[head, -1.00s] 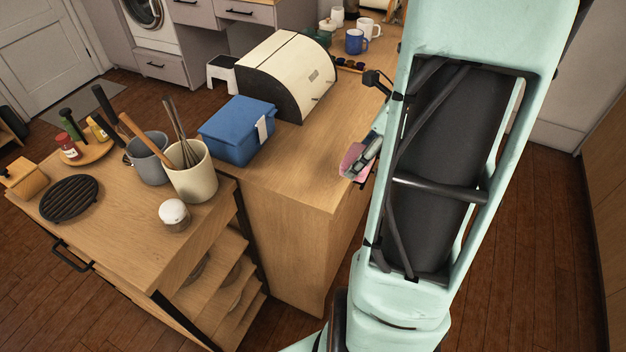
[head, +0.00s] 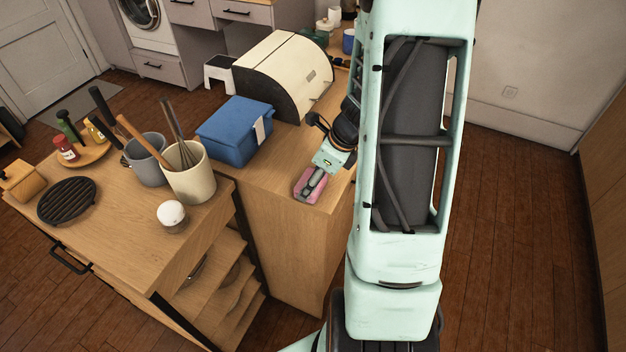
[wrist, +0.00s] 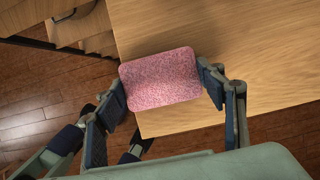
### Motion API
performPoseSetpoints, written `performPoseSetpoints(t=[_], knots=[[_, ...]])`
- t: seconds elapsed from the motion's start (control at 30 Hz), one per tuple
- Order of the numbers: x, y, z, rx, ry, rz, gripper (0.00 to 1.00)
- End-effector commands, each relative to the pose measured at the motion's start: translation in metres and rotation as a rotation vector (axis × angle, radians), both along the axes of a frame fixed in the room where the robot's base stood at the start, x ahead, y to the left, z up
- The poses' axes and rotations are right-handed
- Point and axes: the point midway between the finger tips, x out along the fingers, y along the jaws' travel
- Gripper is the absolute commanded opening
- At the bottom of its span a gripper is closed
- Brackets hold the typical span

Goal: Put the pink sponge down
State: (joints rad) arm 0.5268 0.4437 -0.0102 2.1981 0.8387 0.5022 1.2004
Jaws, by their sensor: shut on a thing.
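The pink sponge (wrist: 160,78) is a flat, rounded block held between the two fingers of my gripper (wrist: 163,86) in the wrist view. One finger is against its left end and one against its right end. In the head view the sponge (head: 301,184) and my gripper (head: 314,183) are at the near end of the wooden counter (head: 262,183). In the wrist view the sponge overlaps the counter corner, with its left part against the floor and drawers. I cannot tell whether it touches the counter top.
A blue box (head: 235,131) and a cream bread bin (head: 284,75) stand behind on the counter. To the left, a lower wooden cart (head: 125,215) carries a cream utensil pot (head: 190,178), a grey pot (head: 148,160) and a white-topped jar (head: 172,216). Bare counter lies right of the blue box.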

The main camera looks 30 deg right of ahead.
Motion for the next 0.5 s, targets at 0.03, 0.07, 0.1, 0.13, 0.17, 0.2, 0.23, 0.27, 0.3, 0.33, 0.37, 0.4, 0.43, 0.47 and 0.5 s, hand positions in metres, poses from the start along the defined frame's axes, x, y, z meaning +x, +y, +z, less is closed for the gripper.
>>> performPoseSetpoints(t=[0.03,0.07,0.1,0.13,0.17,0.2,0.23,0.27,0.3,0.33,0.37,0.4,0.43,0.47,0.5], knots=[[0.0001,-0.0002,-0.0011,-0.001,-0.001,0.000,0.45],[0.0002,-0.0002,-0.0007,-0.001,-0.001,0.001,0.45],[0.0003,-0.0001,-0.0005,-0.001,-0.001,0.001,0.45],[0.0003,-0.0001,-0.0004,-0.001,-0.001,0.001,0.45],[0.0003,-0.0001,-0.0004,-0.001,-0.001,0.001,0.45],[0.0002,-0.0001,-0.0005,-0.001,-0.001,0.001,0.45],[0.0002,-0.0001,-0.0009,-0.001,-0.001,0.001,0.45],[0.0001,-0.0001,-0.0019,-0.001,-0.001,0.001,0.45],[0.0001,-0.0001,-0.0037,-0.001,-0.001,0.001,0.45],[0.0000,-0.0001,-0.0049,-0.001,-0.001,0.001,0.45],[0.0001,-0.0001,-0.0038,-0.001,-0.001,0.001,0.66],[0.0001,-0.0002,-0.0031,-0.001,-0.001,0.001,0.70],[0.0001,-0.0002,-0.0030,-0.001,-0.001,0.001,0.74],[0.0001,-0.0002,-0.0030,-0.001,-0.001,0.001,0.77],[0.0001,-0.0002,-0.0030,-0.001,-0.001,0.001,0.81]])
